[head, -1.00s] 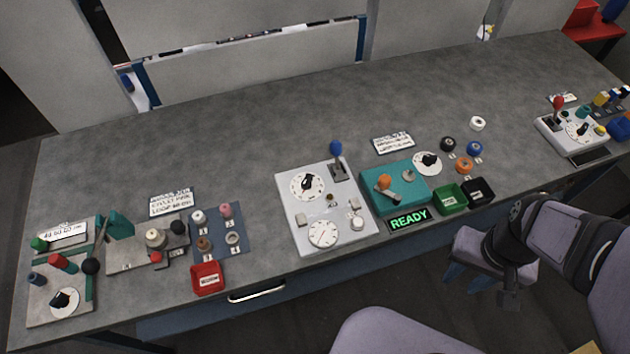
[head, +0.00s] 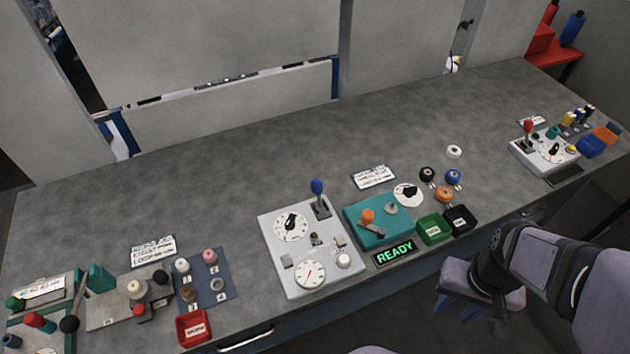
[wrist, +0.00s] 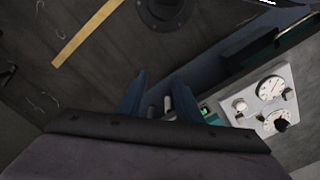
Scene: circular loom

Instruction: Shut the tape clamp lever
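A teal box (head: 365,228) stands near the front edge of the bench, right of the grey dial panel. A lever with an orange knob (head: 368,215) lies across its top, beside a round spindle (head: 391,208). This appears to be the tape clamp lever; its exact position is hard to tell. My gripper (head: 459,308) is in front of the bench, to the right of and apart from the box. In the wrist view my gripper (wrist: 160,90) has its two blue fingers spread, with nothing held between them.
A lit READY display (head: 394,254), a green bin (head: 434,229) and a black bin (head: 460,219) sit by the box. Several tape rolls, including an orange one (head: 445,194), lie behind the bins. A blue-knobbed lever (head: 318,188) rises on the dial panel (head: 275,268).

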